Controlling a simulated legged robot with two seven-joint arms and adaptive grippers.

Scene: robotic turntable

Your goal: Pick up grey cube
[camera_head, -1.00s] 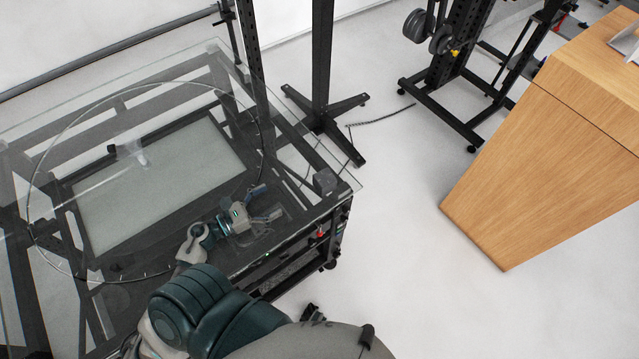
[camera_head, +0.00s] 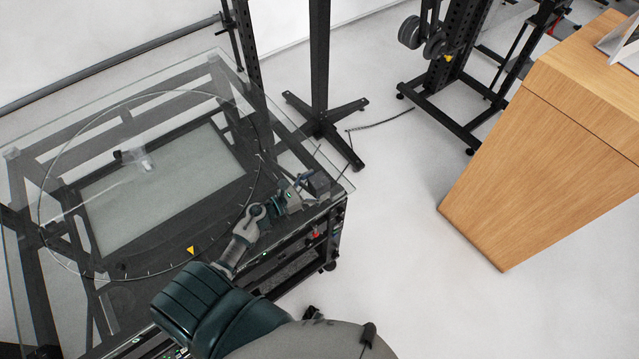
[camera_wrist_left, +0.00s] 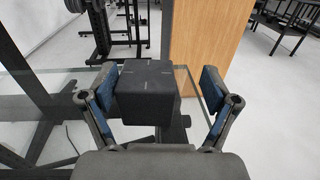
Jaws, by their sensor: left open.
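The grey cube (camera_wrist_left: 148,95) is dark and sits near the corner of the glass tabletop. In the left wrist view it stands between the two blue-padded fingers of my left gripper (camera_wrist_left: 158,88). The left finger is very close to the cube, and a wider gap shows on the right side. In the head view my left gripper (camera_head: 306,187) is open at the right corner of the glass, around the cube's place, and the cube is hard to make out there. My right gripper is not in view.
The glass turntable top (camera_head: 90,125) with a ring lies on a dark frame. A yellow triangle marker (camera_head: 190,251) shows near the ring. A black stand (camera_head: 325,120) is behind the table's corner. A wooden counter (camera_head: 545,165) stands to the right, with clear floor between.

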